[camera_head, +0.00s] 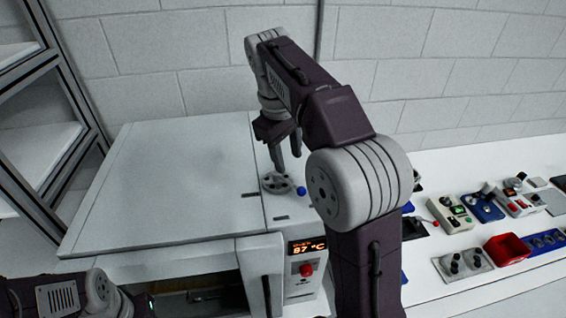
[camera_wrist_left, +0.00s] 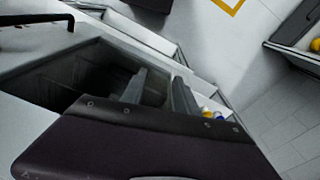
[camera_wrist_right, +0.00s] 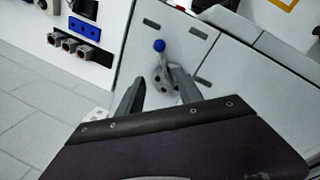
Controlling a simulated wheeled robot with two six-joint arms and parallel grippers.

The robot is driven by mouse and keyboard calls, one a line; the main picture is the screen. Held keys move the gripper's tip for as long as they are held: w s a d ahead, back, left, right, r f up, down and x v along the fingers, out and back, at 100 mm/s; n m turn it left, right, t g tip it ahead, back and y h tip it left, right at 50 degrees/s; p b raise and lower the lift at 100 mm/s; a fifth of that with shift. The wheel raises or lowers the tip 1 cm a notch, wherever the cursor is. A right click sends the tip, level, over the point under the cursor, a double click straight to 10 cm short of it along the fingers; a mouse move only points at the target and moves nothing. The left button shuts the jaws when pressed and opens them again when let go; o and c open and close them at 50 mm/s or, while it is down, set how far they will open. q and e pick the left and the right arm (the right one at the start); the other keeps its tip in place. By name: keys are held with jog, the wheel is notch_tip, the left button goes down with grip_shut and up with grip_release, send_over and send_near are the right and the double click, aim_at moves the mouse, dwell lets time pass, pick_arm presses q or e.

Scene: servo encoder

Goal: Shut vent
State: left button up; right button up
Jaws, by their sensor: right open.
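The vent is a dark round slotted disc (camera_head: 275,184) with a blue-knobbed lever (camera_head: 301,190), on top of the white machine (camera_head: 160,185). In the right wrist view the blue knob (camera_wrist_right: 159,45) points away from my gripper, and the disc (camera_wrist_right: 160,82) shows between the fingers. My right gripper (camera_head: 288,160) is open and empty, pointing down just above the disc; I cannot tell whether a fingertip touches it. My left gripper (camera_wrist_left: 160,76) has its fingers apart and empty, low by the machine's open front compartment (camera_wrist_left: 60,75).
The machine's front panel has an orange "87 °C" display (camera_head: 307,247) and a red button (camera_head: 306,269). A shelf rack (camera_head: 50,130) stands at left. The machine's flat top is clear.

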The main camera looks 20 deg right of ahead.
aim_at(297, 188)
jog(key=f, duration=0.2)
jog(key=d+f, duration=0.1)
jog(key=f, duration=0.2)
jog(key=s+f, duration=0.1)
jog(key=f, duration=0.2)
jog(key=shift+d+f+b, duration=0.1)
jog(key=shift+d+b, duration=0.25)
jog(key=shift+s, duration=0.7)
jog(key=c, duration=0.4)
pick_arm(q)
jog(key=shift+s, duration=1.15)
pick_arm(e)
jog(key=shift+w, duration=0.15)
grip_shut()
